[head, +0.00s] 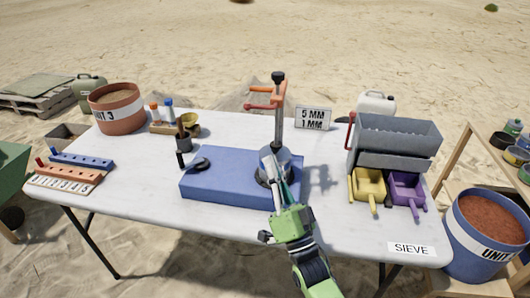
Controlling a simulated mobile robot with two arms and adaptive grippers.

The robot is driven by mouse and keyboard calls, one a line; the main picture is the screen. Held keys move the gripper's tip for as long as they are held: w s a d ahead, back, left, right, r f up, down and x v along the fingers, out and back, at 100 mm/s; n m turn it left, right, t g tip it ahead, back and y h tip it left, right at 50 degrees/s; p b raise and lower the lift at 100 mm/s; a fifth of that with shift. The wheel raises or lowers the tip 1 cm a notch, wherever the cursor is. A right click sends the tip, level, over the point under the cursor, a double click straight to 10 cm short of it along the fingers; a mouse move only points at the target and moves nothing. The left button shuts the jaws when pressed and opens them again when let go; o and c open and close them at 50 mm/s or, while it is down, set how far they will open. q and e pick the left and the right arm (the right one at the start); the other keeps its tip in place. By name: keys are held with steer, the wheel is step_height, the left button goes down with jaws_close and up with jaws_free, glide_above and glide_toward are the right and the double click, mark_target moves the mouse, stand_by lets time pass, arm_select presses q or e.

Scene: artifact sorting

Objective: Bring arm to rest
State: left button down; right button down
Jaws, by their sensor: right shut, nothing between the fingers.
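My right gripper (276,181) reaches in from the bottom of the head view on a green arm. It is shut and empty, over the right part of a blue block (222,184) on the white table. The gripper overlaps a round metal base (285,158) with an upright post (279,115). I cannot tell whether it touches that base. My left gripper is not in view.
A grey sieve box (395,135) with yellow (368,184) and purple (406,188) scoops stands at the right. A red bucket (117,108) and numbered racks (66,178) are at the left. The front centre-left of the table (150,225) is clear.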

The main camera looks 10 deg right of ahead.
steer(key=s+d+f+n+g+h, duration=0.1)
steer(key=s+d+f+g+h, duration=0.15)
steer(key=f, duration=0.35)
steer(key=s+d+f+n+g+h, duration=0.1)
steer(key=s+d+f+g, duration=0.1)
steer(key=s+f+g, duration=0.3)
steer(key=d+f+n+g+h, duration=0.1)
steer(key=d+f+g, duration=0.15)
steer(key=f, duration=0.55)
steer(key=s+d+f+n+g+h, duration=0.1)
steer(key=s+d+f+g, duration=0.15)
steer(key=s, duration=0.55)
steer(key=s+d+f+n+g+h, duration=0.1)
steer(key=s+d+f+g, duration=0.2)
steer(key=s, duration=0.5)
steer(key=s+d+f+n+g+h, duration=0.1)
steer(key=s+f+n+g, duration=0.1)
steer(key=s+g, duration=0.5)
steer(key=s+f+t, duration=0.1)
steer(key=s+f, duration=0.2)
steer(key=f, duration=2.3)
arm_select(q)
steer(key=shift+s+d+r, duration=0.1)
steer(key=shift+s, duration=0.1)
arm_select(e)
steer(key=s+d+f+g, duration=0.1)
steer(key=s+d+f, duration=0.2)
steer(key=s+f, duration=1.3)
steer(key=shift+s, duration=0.65)
